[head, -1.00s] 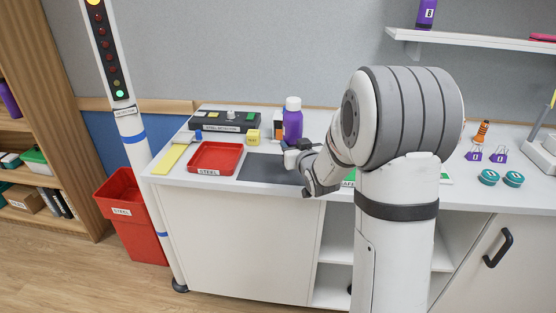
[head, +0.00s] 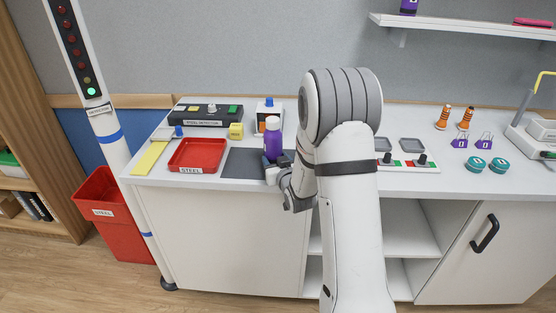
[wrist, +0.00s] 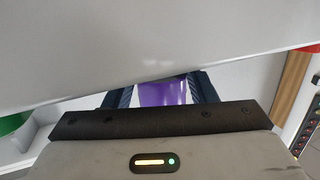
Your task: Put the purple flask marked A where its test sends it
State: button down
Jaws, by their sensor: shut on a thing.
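Whether the flask's base touches the mat is hidden. In the wrist view the purple flask (wrist: 162,93) shows between the two dark fingers (wrist: 160,100); a large pale surface hides the rest. No letter is readable on it. A red tray labelled STEEL (head: 181,166) is left of the mat. The steel detector (head: 205,121) stands behind the tray.
A light pole (head: 100,115) at left has its green lamp lit. A red bin (head: 105,211) stands on the floor. Another purple flask (head: 408,6) is on the shelf.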

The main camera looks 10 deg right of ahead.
jog(key=shift+s+r, duration=0.1)
jog(key=c, duration=0.6)
grip_release()
